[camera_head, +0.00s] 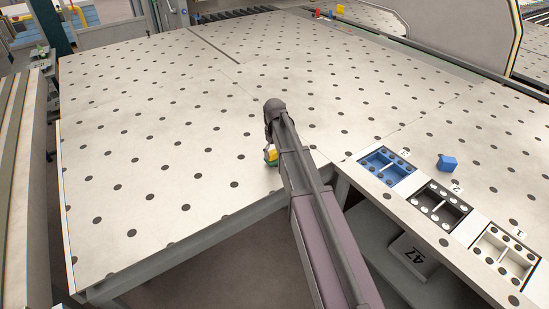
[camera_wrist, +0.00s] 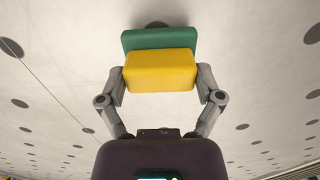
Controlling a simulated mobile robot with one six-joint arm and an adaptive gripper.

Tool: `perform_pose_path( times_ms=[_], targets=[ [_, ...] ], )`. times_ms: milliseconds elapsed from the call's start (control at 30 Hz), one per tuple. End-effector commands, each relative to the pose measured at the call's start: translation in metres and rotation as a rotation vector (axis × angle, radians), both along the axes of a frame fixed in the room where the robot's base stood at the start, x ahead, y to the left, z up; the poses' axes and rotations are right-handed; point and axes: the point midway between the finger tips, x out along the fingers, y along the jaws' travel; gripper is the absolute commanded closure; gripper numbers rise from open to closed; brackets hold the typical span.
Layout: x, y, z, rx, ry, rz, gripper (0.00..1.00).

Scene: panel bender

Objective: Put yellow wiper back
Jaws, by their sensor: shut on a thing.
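The yellow wiper (camera_wrist: 160,72) is a yellow block with a green layer (camera_wrist: 160,38) along its far side. My gripper (camera_wrist: 160,80) is shut on it, with one finger at each side of the yellow part in the wrist view. In the head view the wiper (camera_head: 271,155) shows small beside my gripper (camera_head: 270,148), over the dotted table near its front edge. My arm partly hides it there. I cannot tell whether the wiper touches the table.
A blue tray (camera_head: 364,169), a black tray (camera_head: 421,200) and a white tray (camera_head: 482,240) sit along the right front edge. A blue block (camera_head: 447,162) lies behind them. Small red and yellow items (camera_head: 340,9) lie at the far back. The left of the table (camera_head: 130,150) is clear.

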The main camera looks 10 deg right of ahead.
Motion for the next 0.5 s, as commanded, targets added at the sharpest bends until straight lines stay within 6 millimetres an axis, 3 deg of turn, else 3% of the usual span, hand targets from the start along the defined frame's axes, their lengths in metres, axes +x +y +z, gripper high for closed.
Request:
perform_pose_path(
  times_ms=[100,500],
  targets=[
    [0.0000,0.0000,-0.0093,0.000,0.000,0.000,0.54],
    [0.0000,0.0000,-0.0095,0.000,0.000,0.000,0.54]
  ],
)
